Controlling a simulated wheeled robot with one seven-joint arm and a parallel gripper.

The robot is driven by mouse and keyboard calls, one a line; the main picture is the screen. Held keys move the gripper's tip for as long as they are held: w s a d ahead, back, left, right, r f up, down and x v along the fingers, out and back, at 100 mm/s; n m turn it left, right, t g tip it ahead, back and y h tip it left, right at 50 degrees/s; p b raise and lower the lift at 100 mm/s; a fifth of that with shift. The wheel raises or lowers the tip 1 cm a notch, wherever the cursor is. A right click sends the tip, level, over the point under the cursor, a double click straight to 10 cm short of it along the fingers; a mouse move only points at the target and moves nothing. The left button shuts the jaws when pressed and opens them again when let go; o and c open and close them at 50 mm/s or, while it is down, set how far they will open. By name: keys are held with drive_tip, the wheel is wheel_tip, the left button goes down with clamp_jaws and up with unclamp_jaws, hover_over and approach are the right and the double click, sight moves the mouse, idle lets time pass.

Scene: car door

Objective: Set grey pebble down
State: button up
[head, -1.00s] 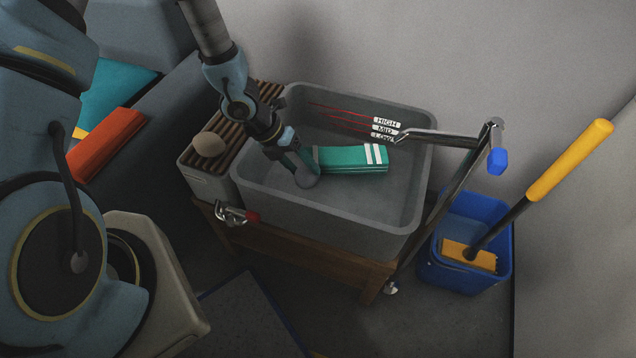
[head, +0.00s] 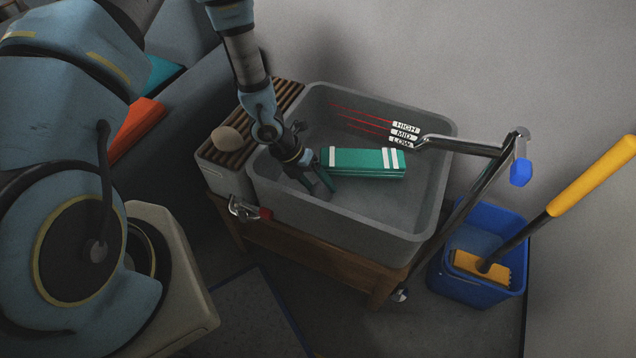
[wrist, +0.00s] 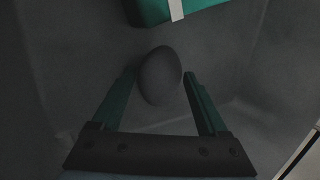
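The grey pebble (wrist: 160,76) shows in the wrist view at the tips of my gripper (wrist: 160,78), over the tub's grey floor. The two green fingers stand apart on either side of it, with narrow gaps, so my gripper looks open around it. Whether the pebble rests on the floor is hard to tell. In the head view my gripper (head: 319,186) reaches down inside the grey tub (head: 345,222), near its left end. The pebble is not clearly visible there.
A green block with white stripes (head: 362,163) lies in the tub, right of my gripper. A tan stone (head: 227,139) sits on the slatted box (head: 256,116) at left. A metal lever (head: 465,145) overhangs the tub's right side. A blue bucket (head: 470,285) stands right.

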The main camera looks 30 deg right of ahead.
drive_tip(key=p+v, duration=0.2)
drive_tip(key=v, duration=1)
drive_tip(key=shift+s, duration=0.1)
